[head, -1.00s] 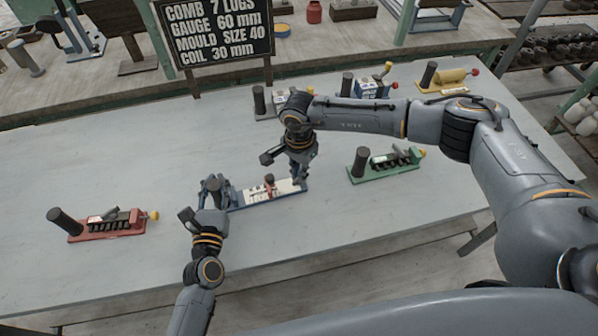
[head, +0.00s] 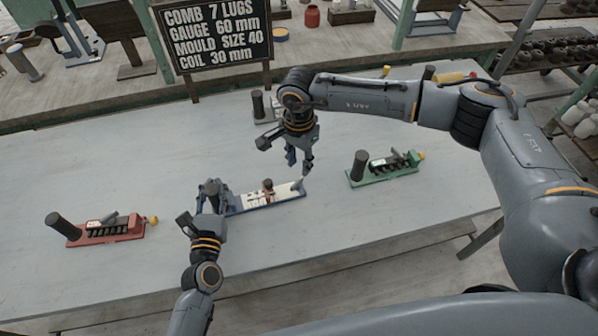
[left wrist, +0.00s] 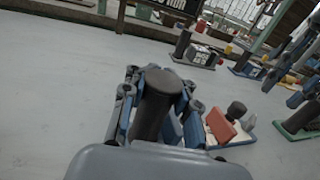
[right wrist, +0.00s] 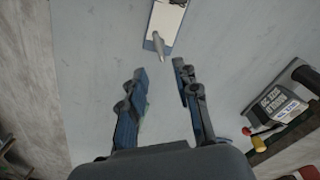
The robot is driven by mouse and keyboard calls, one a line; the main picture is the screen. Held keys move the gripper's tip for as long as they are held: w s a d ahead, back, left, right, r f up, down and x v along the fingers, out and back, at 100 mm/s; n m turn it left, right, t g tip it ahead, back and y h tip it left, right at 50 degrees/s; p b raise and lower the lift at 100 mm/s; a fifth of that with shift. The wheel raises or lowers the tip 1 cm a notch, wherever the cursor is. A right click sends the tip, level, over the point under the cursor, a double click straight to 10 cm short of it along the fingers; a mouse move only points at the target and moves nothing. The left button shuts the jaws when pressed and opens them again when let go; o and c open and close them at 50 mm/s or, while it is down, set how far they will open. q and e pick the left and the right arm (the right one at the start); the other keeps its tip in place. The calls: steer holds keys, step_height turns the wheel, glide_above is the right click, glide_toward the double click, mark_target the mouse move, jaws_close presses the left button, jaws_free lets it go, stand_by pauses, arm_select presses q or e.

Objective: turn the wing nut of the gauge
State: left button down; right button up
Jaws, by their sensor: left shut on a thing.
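My left gripper (head: 211,189) is shut on the dark upright handle (left wrist: 153,108) at the gauge's left end. The small grey wing nut (right wrist: 159,45) sits at the gauge's right end; it also shows in the head view (head: 300,184). My right gripper (head: 300,166) is open and empty just above that end, apart from the nut. In the right wrist view its fingers (right wrist: 160,75) point toward the nut.
A red-based tool (head: 110,231) stands at the left and a green-based tool (head: 383,172) at the right. Other tools stand at the back, partly behind my right arm. A dark sign (head: 215,40) reads "GAUGE 60 mm". The table between them is clear.

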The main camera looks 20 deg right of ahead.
step_height(320, 180, up, 5)
steer(key=shift+r, duration=0.15)
stand_by(0.3)
arm_select(q)
steer(key=c, duration=0.9)
jaws_free()
steer(key=shift+c, duration=0.2)
steer(key=shift+s, duration=0.1)
